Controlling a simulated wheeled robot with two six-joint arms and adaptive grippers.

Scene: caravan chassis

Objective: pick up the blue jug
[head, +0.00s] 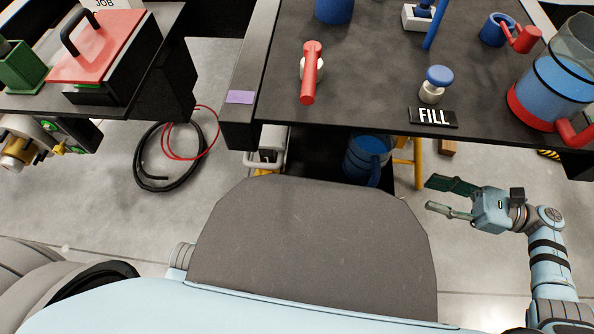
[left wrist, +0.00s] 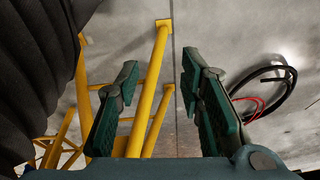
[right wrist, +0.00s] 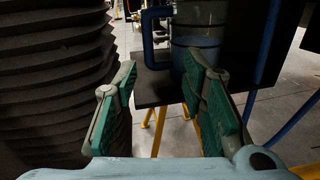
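The blue jug (head: 367,158) stands low beneath the front edge of the dark table, its top partly hidden by the tabletop. In the right wrist view the jug (right wrist: 197,40) shows beyond the fingers, with a blue handle (right wrist: 148,40) on its left. It stands on a dark platform (right wrist: 153,92) with yellow legs. My right gripper (head: 428,194) is open and empty, to the right of the jug and apart from it. The right fingertip overlaps the jug's lower part in the right wrist view. My left gripper (left wrist: 158,65) is open and empty, outside the head view.
The dark tabletop (head: 370,70) overhangs the jug. It holds a red-based jug (head: 552,88), a red lever (head: 310,75), a blue knob (head: 438,78) and a FILL label (head: 433,117). Coiled hoses (head: 150,160) lie on the floor. Yellow bars (left wrist: 158,80) stand near my left gripper.

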